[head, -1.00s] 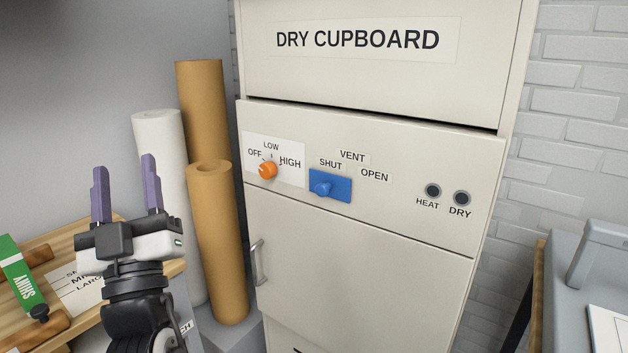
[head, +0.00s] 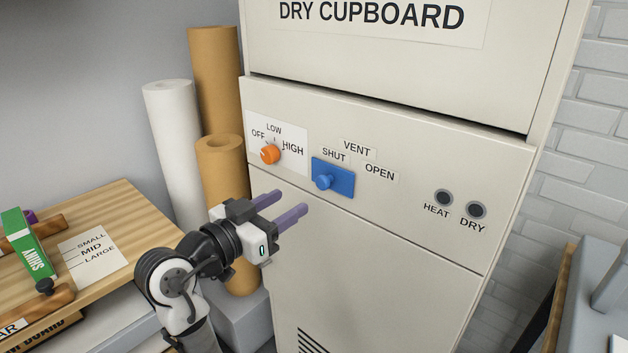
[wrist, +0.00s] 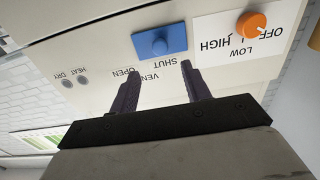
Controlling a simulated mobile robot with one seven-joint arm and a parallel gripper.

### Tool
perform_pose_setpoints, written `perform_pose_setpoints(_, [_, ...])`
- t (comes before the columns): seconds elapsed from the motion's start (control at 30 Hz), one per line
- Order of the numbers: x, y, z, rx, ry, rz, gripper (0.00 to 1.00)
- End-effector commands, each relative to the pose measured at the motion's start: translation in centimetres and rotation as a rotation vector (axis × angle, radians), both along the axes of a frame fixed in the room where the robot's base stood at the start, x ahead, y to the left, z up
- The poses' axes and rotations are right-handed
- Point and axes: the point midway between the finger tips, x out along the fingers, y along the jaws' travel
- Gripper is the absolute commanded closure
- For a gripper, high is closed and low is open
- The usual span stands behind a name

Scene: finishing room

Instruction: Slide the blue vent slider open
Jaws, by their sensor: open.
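The blue vent slider (head: 333,178) is a flat blue plate with a round knob (head: 324,181) on the cupboard's front panel. It sits under the SHUT label, with the OPEN label (head: 380,172) to its right. My gripper (head: 293,204) is open and empty, below and left of the slider, its purple fingers pointing toward the panel. In the wrist view the slider (wrist: 160,41) appears upside down, beyond and between the two fingertips (wrist: 160,68). The fingers are apart from the knob.
An orange dial (head: 270,154) is left of the slider, and HEAT and DRY buttons (head: 460,203) are to its right. Paper rolls (head: 219,160) stand left of the dry cupboard (head: 400,240). A wooden bench (head: 110,215) is at left.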

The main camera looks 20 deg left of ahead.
Motion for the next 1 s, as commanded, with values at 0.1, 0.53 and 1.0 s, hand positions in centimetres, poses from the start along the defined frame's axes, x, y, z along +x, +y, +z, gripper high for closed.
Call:
perform_pose_setpoints(0.1, [2.6,-1.0,0.3,-0.003,0.003,-0.004,0.53])
perform_pose_setpoints(0.53, [7.8,-2.8,0.1,-0.002,0.001,0.001,0.53])
perform_pose_setpoints(1.0, [8.0,-2.9,0.0,-0.001,-0.001,0.002,0.73])
